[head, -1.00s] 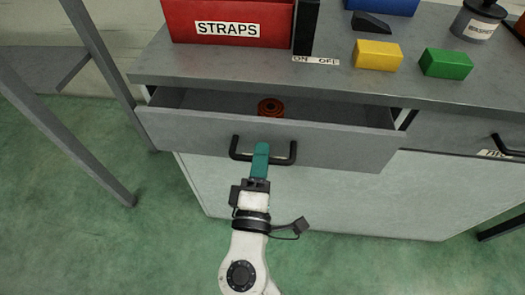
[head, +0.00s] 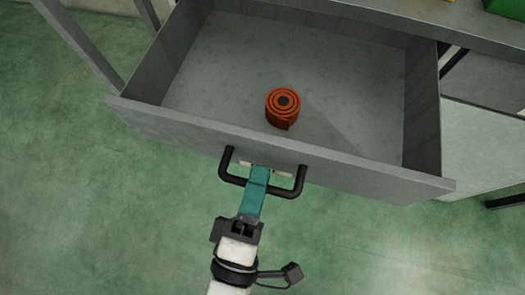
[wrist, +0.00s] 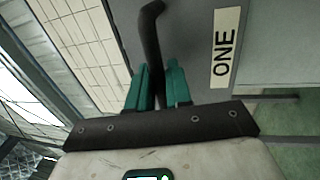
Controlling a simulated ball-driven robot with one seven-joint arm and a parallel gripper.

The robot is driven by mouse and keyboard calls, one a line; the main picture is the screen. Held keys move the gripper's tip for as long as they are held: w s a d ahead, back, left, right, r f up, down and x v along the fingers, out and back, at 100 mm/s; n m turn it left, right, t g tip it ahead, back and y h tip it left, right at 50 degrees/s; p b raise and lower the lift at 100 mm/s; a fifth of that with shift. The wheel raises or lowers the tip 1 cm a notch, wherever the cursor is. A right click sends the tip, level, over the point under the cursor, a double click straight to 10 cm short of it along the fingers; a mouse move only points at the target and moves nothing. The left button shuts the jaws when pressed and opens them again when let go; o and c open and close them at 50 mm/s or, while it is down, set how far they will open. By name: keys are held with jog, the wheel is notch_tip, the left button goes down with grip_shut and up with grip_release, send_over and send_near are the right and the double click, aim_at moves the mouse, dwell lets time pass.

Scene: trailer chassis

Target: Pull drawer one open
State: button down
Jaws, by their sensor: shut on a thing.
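Drawer one (head: 190,134) stands pulled well out from the grey bench in the head view, its inside showing widely. Its black bar handle (head: 295,186) is on the front panel. My gripper (head: 260,175), with teal fingers, is shut on the middle of the handle. In the wrist view the fingers (wrist: 160,85) close on either side of the black handle bar (wrist: 150,35). A white label reading ONE (wrist: 225,47) is on the drawer front beside them.
An orange-red rolled strap (head: 283,108) stands on the drawer floor. The bench top's edge (head: 380,22) runs above the drawer at the back. Grey bench legs (head: 85,55) stand at left. Green floor (head: 70,200) is clear in front and at left.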

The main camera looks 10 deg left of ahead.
jog(key=shift+s+f, duration=0.1)
jog(key=shift+s, duration=0.15)
jog(key=c, duration=1.2)
grip_release()
jog(key=shift+c, duration=0.2)
jog(key=s+f, duration=0.2)
jog(key=s, duration=0.8)
jog(key=shift+s+a, duration=0.2)
jog(key=shift+s, duration=0.1)
